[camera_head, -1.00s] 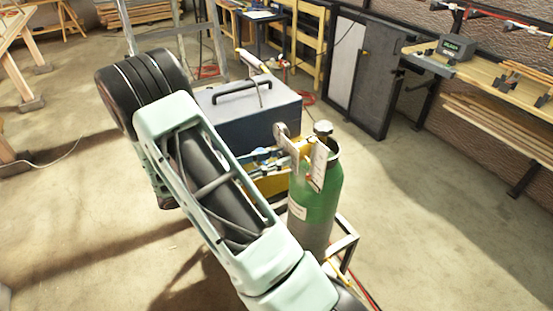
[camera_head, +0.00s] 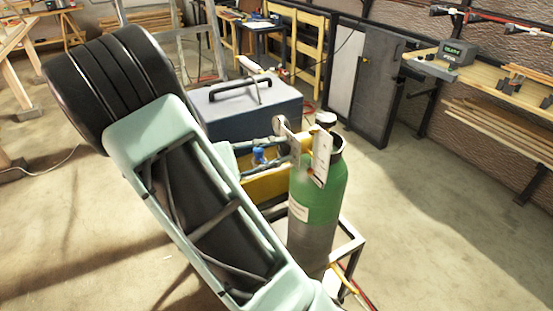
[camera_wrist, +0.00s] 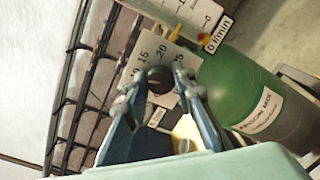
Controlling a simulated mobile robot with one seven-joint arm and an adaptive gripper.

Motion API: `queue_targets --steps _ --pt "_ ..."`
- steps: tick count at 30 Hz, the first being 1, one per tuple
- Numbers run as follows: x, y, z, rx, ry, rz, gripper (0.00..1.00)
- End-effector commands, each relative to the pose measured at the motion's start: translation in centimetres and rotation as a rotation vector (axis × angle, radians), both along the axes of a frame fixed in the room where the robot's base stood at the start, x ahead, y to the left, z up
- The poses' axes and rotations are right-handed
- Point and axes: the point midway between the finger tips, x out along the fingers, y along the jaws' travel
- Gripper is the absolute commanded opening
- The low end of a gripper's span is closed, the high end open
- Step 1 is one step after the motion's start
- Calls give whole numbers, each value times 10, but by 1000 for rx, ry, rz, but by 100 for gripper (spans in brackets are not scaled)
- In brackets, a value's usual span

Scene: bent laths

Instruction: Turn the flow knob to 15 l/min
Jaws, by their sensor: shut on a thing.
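The flow knob (camera_wrist: 160,78) is a dark round knob in front of a pale scale plate (camera_wrist: 150,56) in the wrist view. Numbers including 15, 20 and 25 show on the plate; I cannot tell which the knob points to. My gripper (camera_wrist: 161,88) is shut on the knob, with one blue-grey finger on each side. A second plate with an "l/min" label (camera_wrist: 217,35) stands beyond it. The green gas cylinder (camera_head: 319,191) stands upright in the head view, with pale plates (camera_head: 321,157) at its top. My gripper reaches there from the left; the knob is hidden in that view.
A grey metal frame (camera_head: 350,243) stands around the cylinder's foot. A dark blue toolbox (camera_head: 250,114) with a black handle is just behind my gripper. The floor on the right is clear.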

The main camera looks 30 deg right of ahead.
Motion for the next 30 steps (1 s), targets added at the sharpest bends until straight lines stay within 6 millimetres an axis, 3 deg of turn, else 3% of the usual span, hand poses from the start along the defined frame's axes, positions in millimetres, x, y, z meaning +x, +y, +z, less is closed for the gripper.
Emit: queue_targets --steps 15,30 --pt "-2 1 -7 -22 -453 -1 0" --pt "-2 1 -4 -34 -647 -2 0"
